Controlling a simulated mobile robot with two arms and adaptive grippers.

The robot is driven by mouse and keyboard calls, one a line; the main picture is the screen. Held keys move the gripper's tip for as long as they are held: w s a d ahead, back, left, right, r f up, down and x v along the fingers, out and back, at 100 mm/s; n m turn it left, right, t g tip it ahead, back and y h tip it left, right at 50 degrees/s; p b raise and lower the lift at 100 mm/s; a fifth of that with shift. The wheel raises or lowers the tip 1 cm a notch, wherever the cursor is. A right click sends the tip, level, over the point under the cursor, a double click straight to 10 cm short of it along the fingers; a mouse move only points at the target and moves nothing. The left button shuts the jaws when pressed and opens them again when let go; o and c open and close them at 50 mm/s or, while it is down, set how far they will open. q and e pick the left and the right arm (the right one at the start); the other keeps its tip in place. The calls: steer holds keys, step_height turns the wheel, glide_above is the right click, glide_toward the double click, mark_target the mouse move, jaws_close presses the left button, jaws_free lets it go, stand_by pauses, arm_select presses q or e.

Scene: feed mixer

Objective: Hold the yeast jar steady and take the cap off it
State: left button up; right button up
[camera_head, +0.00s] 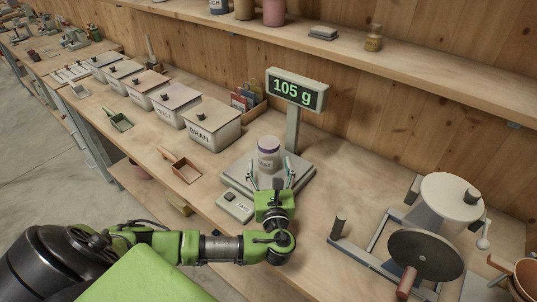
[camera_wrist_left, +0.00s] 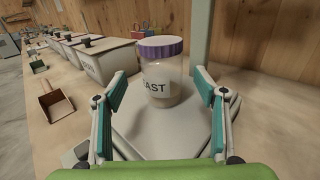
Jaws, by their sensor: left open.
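The yeast jar (camera_head: 267,158) is clear with a pale label and a purple cap (camera_head: 268,144). It stands upright on the plate of the scale (camera_head: 238,172), whose display (camera_head: 296,91) reads 105 g. In the left wrist view the jar (camera_wrist_left: 159,84) wears its ribbed purple cap (camera_wrist_left: 160,47). My left gripper (camera_head: 271,181) is open in front of the jar. In the left wrist view its teal-padded fingers (camera_wrist_left: 166,88) stand apart to the left and right of the jar, with gaps on both sides. My right gripper is not in view.
The labelled bins, such as the bran bin (camera_head: 211,128), line the bench to the left. A brown scoop (camera_head: 180,166) lies in front of them. A hand mill (camera_head: 430,235) stands at right. The scale's post rises behind the jar. Bare bench lies between scale and mill.

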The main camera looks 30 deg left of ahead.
mark_target(270, 159)
arm_select(q)
steer(key=shift+w+a, duration=0.35)
steer(key=shift+w, duration=0.05)
steer(key=p+x, duration=0.1)
steer(key=x, duration=0.3)
steer(key=shift+w+r+p, duration=0.15)
steer(key=shift+w+p, duration=0.1)
steer(key=shift+p, duration=0.15)
steer(key=shift+w+a, duration=0.25)
steer(key=shift+w, duration=0.05)
steer(key=shift+s, duration=0.1)
steer(key=shift+c, duration=0.8)
steer(key=c, duration=1.1)
